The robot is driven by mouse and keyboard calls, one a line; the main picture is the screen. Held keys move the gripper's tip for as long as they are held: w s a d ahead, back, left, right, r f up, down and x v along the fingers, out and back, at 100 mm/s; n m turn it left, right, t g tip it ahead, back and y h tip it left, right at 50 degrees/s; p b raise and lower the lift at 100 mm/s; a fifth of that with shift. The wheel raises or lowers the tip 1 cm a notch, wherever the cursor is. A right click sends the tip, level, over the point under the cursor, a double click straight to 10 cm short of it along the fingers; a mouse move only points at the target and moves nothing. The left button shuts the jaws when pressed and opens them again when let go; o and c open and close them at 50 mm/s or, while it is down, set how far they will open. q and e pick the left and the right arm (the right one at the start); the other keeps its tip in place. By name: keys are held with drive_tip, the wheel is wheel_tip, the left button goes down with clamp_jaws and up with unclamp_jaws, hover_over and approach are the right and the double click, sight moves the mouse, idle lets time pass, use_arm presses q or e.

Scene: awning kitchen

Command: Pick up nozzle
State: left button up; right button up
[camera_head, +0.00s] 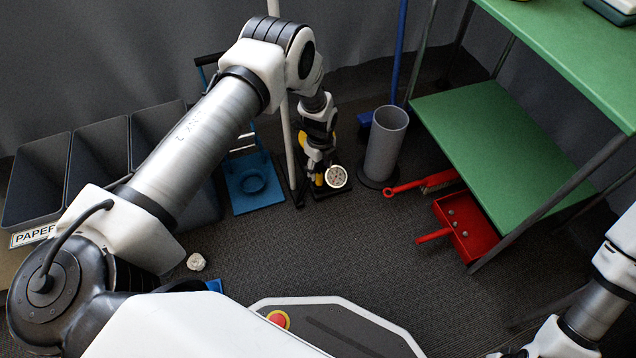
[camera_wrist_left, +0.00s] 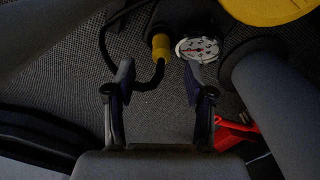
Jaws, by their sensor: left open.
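The nozzle (camera_wrist_left: 161,46) shows in the left wrist view as a yellow collar with a black body above it and a black hose curving below. It belongs beside a round white gauge (camera_wrist_left: 197,48), which also shows in the head view (camera_head: 336,176). My left gripper (camera_wrist_left: 158,78) is open, with the nozzle and hose between or just beyond its fingertips; contact cannot be told. In the head view my left gripper (camera_head: 317,176) points down over the pump, hiding much of it and the nozzle. Only part of my right arm shows, at the lower right.
A grey cylinder bin (camera_head: 386,145) stands right of the gauge. A red dustpan (camera_head: 466,228) and brush lie by the green shelf (camera_head: 480,140). A blue stand (camera_head: 250,183) is on the left, near grey bins (camera_head: 100,150). A crumpled white piece (camera_head: 196,262) lies on the floor.

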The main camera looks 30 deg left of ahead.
sight(319, 173)
use_arm(q)
wheel_tip(319, 173, down, 5)
drive_tip(key=b, duration=0.3)
drive_tip(key=shift+w+a+r, duration=0.1)
drive_tip(key=shift+a, duration=0.05)
drive_tip(key=shift+r, duration=0.15)
clamp_jaws()
